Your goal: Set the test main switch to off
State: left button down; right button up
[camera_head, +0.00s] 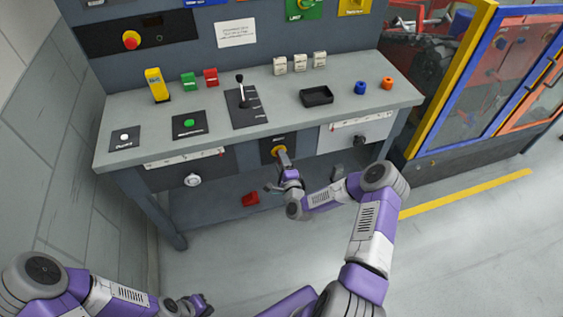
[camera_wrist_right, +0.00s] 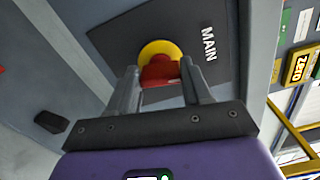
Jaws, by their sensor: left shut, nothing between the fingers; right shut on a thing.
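The main switch shows in the right wrist view as a yellow disc (camera_wrist_right: 158,49) with a red handle (camera_wrist_right: 160,75), on a dark plate (camera_wrist_right: 195,30) marked "MAIN". In the head view its yellow disc (camera_head: 278,150) is on the bench's front, partly hidden by my gripper. My right gripper (camera_wrist_right: 160,72) is shut on the red handle, one finger on each side; it also shows in the head view (camera_head: 283,158). The handle's setting cannot be read. My left gripper (camera_head: 198,303) is shut and empty, low at the bottom left, away from the bench.
The bench top (camera_head: 290,110) carries buttons, a black lever (camera_head: 241,90), a black tray (camera_head: 316,96) and small coloured blocks. A pale round knob (camera_head: 192,180) and a dark knob (camera_head: 359,140) flank the switch. A red object (camera_head: 250,198) lies below.

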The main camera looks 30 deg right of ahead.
jog(key=shift+f+n, duration=0.1)
jog(key=shift+n, duration=1)
jog(key=o, duration=1.1)
jog(key=shift+c, duration=0.2)
jog(key=shift+s, duration=0.15)
jog(key=p+v, duration=0.1)
jog(key=v, duration=0.6)
jog(key=shift+s, duration=0.2)
